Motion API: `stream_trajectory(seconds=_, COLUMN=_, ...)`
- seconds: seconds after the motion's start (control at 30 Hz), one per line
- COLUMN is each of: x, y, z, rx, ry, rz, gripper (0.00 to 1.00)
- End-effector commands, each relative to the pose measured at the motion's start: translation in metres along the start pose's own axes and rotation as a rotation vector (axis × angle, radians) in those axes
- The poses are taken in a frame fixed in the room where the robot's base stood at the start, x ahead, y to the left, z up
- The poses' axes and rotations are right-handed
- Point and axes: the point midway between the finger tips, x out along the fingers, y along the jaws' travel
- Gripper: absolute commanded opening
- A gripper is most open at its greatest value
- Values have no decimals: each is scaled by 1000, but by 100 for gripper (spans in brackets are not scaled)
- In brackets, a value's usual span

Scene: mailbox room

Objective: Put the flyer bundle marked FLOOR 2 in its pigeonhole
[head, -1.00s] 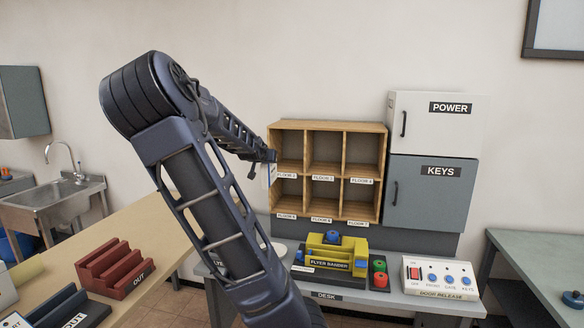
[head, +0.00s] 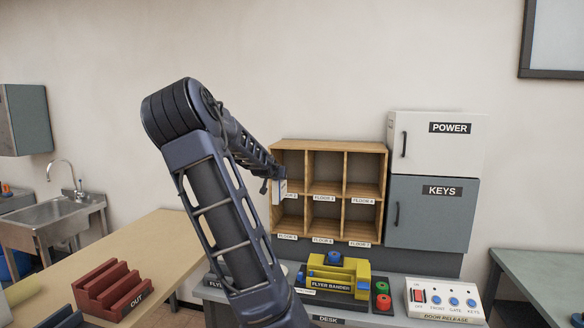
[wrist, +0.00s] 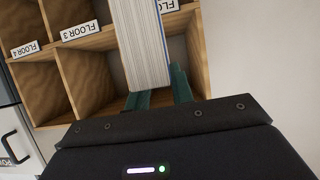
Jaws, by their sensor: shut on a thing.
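My gripper (head: 277,178) is shut on a white paper bundle (head: 280,190) in front of the left column of the wooden pigeonhole rack (head: 328,145). In the wrist view, the bundle (wrist: 139,45) shows its stacked page edges between teal fingers (wrist: 158,92); its marking is not readable. The rack is upside down there. The FLOOR 3 label (wrist: 80,31) and FLOOR 4 label (wrist: 25,49) show left of the bundle. Whether the bundle touches the rack, I cannot tell.
The flyer bander (head: 338,275) and door release panel (head: 445,300) stand on the desk below the rack. POWER (head: 440,150) and KEYS (head: 430,212) cabinets stand right of it. A red OUT tray (head: 112,290) sits on the left table. My arm covers part of the desk.

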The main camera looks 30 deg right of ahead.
Motion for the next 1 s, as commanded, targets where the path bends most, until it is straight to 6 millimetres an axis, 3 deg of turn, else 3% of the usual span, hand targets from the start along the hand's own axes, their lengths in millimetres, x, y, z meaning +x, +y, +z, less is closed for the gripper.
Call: stream_trajectory(seconds=1.0, x=82, y=2, z=-41, rx=2, ry=2, rz=1, gripper=0)
